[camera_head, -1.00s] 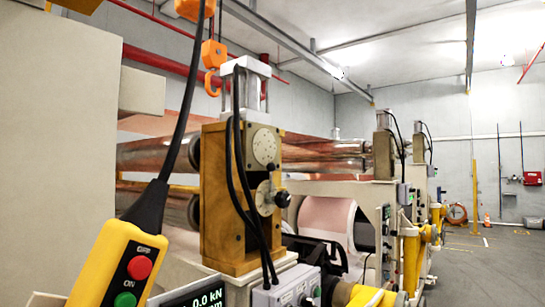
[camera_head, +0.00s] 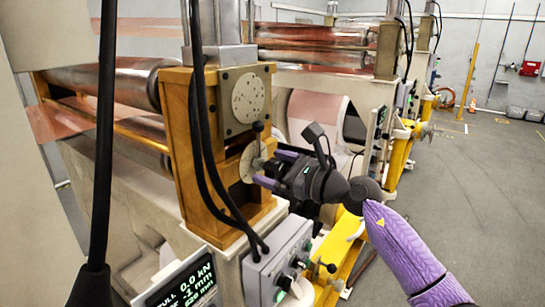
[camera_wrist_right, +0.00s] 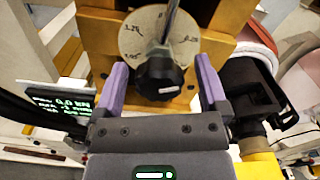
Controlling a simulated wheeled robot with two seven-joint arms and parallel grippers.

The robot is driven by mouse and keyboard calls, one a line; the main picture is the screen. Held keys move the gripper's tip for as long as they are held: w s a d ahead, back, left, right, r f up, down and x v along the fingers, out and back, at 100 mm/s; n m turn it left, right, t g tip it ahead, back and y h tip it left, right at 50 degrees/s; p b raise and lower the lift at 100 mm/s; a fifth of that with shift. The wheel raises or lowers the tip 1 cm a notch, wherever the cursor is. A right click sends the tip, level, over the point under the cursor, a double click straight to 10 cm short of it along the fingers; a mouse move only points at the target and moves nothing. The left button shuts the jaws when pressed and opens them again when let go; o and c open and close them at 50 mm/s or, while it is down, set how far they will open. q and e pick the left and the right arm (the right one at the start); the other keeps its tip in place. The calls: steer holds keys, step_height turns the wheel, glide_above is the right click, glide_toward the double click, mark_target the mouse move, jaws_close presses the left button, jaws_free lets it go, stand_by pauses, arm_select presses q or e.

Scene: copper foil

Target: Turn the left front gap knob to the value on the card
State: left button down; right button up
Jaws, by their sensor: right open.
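The front gap knob has a black hub (camera_wrist_right: 160,78) and a thin metal handle that points up. It sits on a pale round dial (camera_head: 247,163) with printed numbers, on the brown roller stand (camera_head: 180,130). In the right wrist view the dial (camera_wrist_right: 150,32) shows above the hub, its numbers too small to read surely. My right gripper (camera_head: 270,167) is open, its purple fingers on either side of the hub; they also show in the right wrist view (camera_wrist_right: 160,66). Gaps show between hub and both fingers. No value card is recognisable. My left gripper is out of view.
A grey control box (camera_head: 275,262) with buttons and a display (camera_head: 182,285) reading 0.0 kN stand below the dial. Black cables (camera_head: 200,130) hang down the stand's front. A yellow bar (camera_head: 345,262) lies below my right arm. Open floor is at right.

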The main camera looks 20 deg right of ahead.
steer(key=shift+a, duration=0.2)
steer(key=shift+w, duration=0.1)
steer(key=c, duration=0.3)
jaws_close()
steer(key=m+p, duration=0.1)
steer(key=m, duration=0.2)
steer(key=m+p, duration=0.2)
steer(key=shift+d+r+m+p, duration=0.1)
steer(key=shift+r+m+p, duration=0.1)
steer(key=shift+m+p, duration=0.15)
steer(key=m+p, duration=0.2)
steer(key=m, duration=0.2)
steer(key=shift+f+m+p, duration=0.15)
steer(key=shift+m+p, duration=0.5)
steer(key=shift+m, duration=0.4)
